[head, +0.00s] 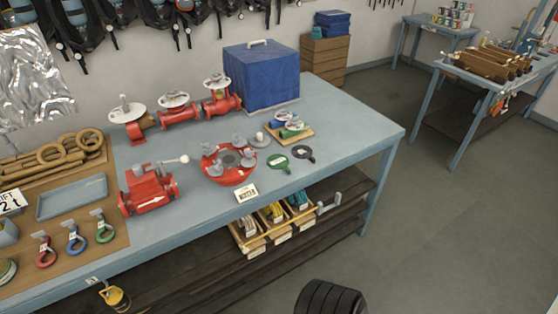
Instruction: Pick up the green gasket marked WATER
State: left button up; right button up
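A green gasket (279,163), flat with a tab and a pale label, lies on the blue workbench (345,140) right of the red flange (230,170). Its lettering is too small to read. A black gasket (303,153) of similar shape lies just to its right.
A small wooden tray (302,138) with blue and green items sits behind the gaskets. A white card (246,193) stands in front of the flange. Red valves (180,112) and a blue covered box (262,75) stand behind. The bench's right end is clear.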

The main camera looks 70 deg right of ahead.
aim_at(276, 162)
jog(key=z, duration=0.6)
jog(key=i, duration=0.75)
jog(key=z, duration=0.85)
